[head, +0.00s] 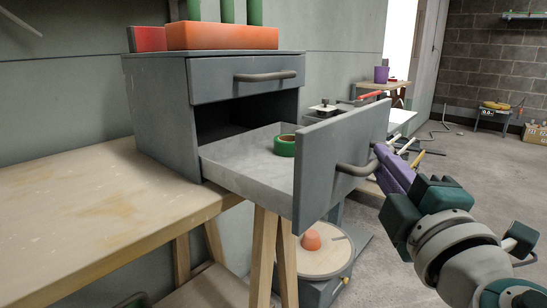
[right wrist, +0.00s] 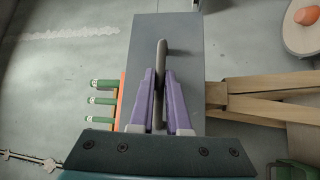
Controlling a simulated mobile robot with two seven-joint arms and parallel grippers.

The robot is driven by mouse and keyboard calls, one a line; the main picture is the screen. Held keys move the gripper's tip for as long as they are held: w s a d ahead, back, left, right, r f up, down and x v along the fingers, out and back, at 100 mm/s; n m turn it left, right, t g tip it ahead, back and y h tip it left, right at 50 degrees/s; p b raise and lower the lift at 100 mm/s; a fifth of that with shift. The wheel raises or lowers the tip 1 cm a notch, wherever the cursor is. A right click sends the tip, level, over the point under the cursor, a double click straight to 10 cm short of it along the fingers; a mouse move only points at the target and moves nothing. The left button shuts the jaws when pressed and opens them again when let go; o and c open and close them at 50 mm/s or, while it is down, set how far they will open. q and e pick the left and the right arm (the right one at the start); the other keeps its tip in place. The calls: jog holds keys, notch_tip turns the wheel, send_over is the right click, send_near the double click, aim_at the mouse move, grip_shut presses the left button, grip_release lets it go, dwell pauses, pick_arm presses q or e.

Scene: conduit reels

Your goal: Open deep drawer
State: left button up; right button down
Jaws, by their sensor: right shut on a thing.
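A grey cabinet (head: 155,110) stands on the wooden bench. Its lower, deep drawer (head: 245,178) is pulled far out, with its front panel (head: 325,170) well clear of the cabinet. A green ring (head: 285,145) lies in the drawer. My right gripper (head: 380,152) has its purple fingers shut on the drawer's dark bar handle (head: 352,169). In the right wrist view the handle (right wrist: 161,52) runs between the two fingers (right wrist: 159,85). The shallower upper drawer (head: 245,78) is closed. My left gripper's fingers do not show.
An orange box (head: 222,36) with green upright cylinders and a red box (head: 150,39) sit on the cabinet. The bench top (head: 90,205) is bare. A round wooden disc (head: 318,262) with an orange knob is below the drawer. Open floor (head: 455,160) lies to the right.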

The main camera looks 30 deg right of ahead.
jog(key=c, duration=0.9)
grip_release()
jog(key=b+v, duration=0.2)
jog(key=v, duration=0.8)
